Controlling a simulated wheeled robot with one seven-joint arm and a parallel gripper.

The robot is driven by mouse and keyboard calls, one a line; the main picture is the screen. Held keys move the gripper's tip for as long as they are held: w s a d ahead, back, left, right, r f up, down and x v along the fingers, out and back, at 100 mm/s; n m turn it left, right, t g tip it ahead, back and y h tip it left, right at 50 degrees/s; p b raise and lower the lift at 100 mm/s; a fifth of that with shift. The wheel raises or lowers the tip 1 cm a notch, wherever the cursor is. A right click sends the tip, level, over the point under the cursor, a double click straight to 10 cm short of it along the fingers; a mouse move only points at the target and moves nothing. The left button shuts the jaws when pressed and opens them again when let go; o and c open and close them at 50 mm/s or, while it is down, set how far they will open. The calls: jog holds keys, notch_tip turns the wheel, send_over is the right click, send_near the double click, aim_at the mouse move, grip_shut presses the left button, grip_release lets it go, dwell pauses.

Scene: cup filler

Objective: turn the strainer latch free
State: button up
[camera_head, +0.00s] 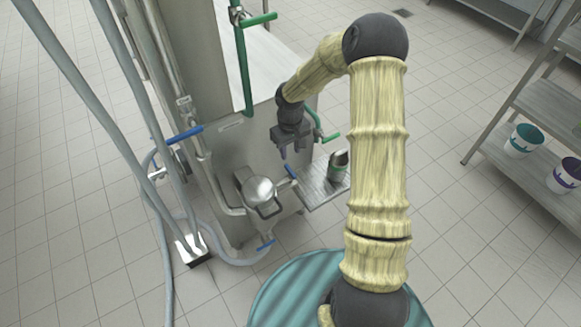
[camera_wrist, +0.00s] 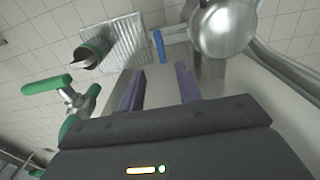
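The strainer (camera_head: 258,189) is a round, shiny metal housing low on the front of the steel machine. A dark looped bar (camera_head: 268,209) shows on its near side; I cannot tell for sure whether this is the latch. In the wrist view the strainer (camera_wrist: 222,30) is at the top right, beyond my fingers, and no latch is clearly seen there. A blue handle (camera_head: 291,171) is beside it, also in the wrist view (camera_wrist: 159,46). My gripper (camera_head: 293,153) is above and slightly right of the strainer, apart from it. Its two fingers (camera_wrist: 160,82) are open and empty.
Green handles (camera_head: 329,138) stick out near my gripper. Pipes and a hose (camera_head: 238,260) lie left and below. A shelf rack with pots (camera_head: 524,139) stands at right.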

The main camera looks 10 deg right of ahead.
aim_at(291, 169)
notch_tip(291, 169, down, 10)
jog(key=shift+r, duration=0.2)
jog(key=shift+w, duration=0.15)
grip_shut()
